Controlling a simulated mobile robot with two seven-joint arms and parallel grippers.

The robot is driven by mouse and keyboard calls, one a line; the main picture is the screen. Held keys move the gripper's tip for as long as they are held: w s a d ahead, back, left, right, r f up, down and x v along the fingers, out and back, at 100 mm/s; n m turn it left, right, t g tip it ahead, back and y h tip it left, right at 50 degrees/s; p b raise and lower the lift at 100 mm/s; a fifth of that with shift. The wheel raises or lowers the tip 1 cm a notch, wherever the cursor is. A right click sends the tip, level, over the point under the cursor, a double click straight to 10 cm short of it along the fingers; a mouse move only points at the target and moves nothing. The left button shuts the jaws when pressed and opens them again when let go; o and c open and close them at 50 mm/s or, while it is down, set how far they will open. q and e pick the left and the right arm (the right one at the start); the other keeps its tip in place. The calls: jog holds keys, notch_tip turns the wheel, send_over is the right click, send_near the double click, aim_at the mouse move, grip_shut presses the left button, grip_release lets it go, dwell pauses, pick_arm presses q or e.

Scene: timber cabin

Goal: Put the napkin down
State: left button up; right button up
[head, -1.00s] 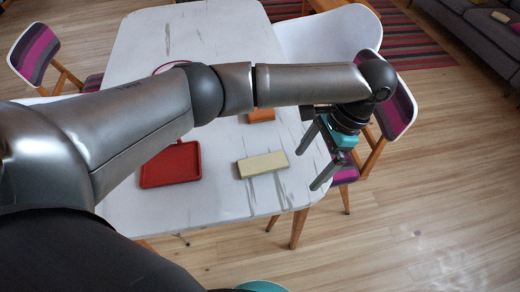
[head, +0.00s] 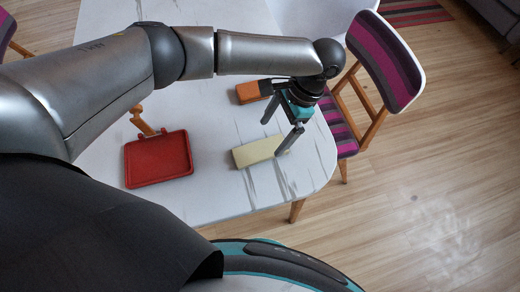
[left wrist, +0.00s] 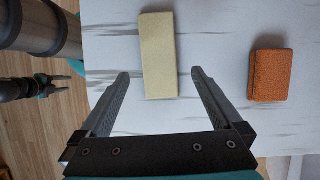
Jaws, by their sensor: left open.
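A pale yellow flat rectangular piece (head: 258,151), which may be the napkin, lies on the white table (head: 215,205) near its front right corner. It also shows in the left wrist view (left wrist: 158,45), centred ahead of the fingers. My left gripper (head: 271,138) is open and empty, its fingers pointing down close to the yellow piece; one fingertip overlaps the piece's right end in the head view. In the left wrist view the open fingertips (left wrist: 160,73) stand apart on either side of its near end, with no contact visible. My right gripper (left wrist: 66,75) shows small at the left there.
A red tray (head: 158,158) with bare floor lies left of the yellow piece. An orange block (head: 248,92) lies behind it, also in the left wrist view (left wrist: 270,75). A striped chair (head: 385,60) stands at the table's right edge. Table between tray and yellow piece is clear.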

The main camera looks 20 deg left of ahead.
aim_at(261, 149)
pick_arm(q)
jog(key=x, duration=0.3)
jog(key=b+x, duration=0.1)
jog(key=x, duration=0.1)
jog(key=shift+s+a+f, duration=0.2)
jog(key=shift+a+f, duration=0.05)
jog(key=shift+a, duration=0.1)
jog(key=shift+r, duration=0.1)
jog(key=c, duration=1.5)
